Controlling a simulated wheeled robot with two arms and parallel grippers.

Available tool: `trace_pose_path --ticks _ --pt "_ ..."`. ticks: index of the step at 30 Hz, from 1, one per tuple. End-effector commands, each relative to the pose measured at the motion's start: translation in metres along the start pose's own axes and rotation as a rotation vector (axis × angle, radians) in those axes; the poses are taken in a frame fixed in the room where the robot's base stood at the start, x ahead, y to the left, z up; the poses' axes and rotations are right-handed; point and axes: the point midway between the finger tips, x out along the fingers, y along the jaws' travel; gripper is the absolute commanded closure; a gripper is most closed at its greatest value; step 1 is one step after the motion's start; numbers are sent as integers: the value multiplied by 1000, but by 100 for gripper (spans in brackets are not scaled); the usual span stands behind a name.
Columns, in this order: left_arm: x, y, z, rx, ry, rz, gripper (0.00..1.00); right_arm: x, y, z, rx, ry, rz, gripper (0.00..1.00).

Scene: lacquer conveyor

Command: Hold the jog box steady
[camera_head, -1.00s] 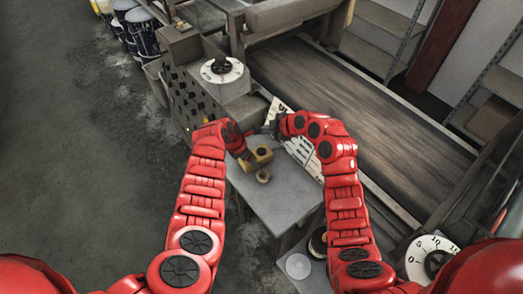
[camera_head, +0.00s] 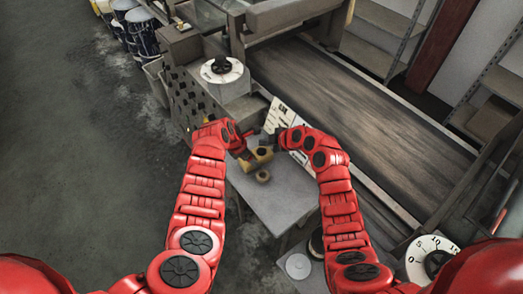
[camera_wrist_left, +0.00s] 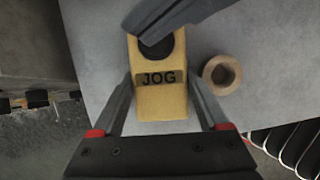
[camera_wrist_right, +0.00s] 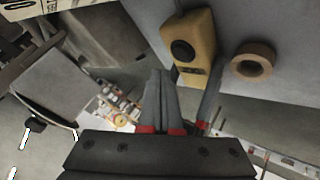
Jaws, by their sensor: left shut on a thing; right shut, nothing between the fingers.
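The yellow jog box (camera_head: 263,154) is on the grey table; its JOG label (camera_wrist_left: 160,78) and black button (camera_wrist_left: 156,46) show in the left wrist view. My left gripper (camera_wrist_left: 160,98) is shut on the box, one finger along each side. My right gripper (camera_wrist_right: 160,78) is shut and empty; its fingertips are near the button end in the right wrist view, where the box (camera_wrist_right: 190,45) also shows. The right fingers cross over the top of the box in the left wrist view and hide part of it. Whether they touch the button I cannot tell.
A tan ring-shaped roll (camera_head: 262,176) lies beside the box on the grey table (camera_head: 282,200). A white printed sheet (camera_head: 284,125) stands behind, by the wide conveyor belt (camera_head: 370,115). A dial (camera_head: 221,70) is at the back left. The table's front is clear.

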Motion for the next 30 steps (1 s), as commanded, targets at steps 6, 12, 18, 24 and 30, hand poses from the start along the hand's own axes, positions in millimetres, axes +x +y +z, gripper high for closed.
trace_pose_path --ticks 6,12,18,24,30 --pt "0 0 0 0 0 0 94 9 -7 7 2 -1 0 100" --pt "0 0 0 0 0 0 94 10 -8 8 1 -1 0 100" --pt "0 0 0 0 0 0 94 10 -8 8 1 -1 0 100" --pt "0 0 0 0 0 0 94 10 -8 8 1 -1 0 100" --pt "0 0 0 0 0 0 94 10 -8 8 1 -1 0 100"
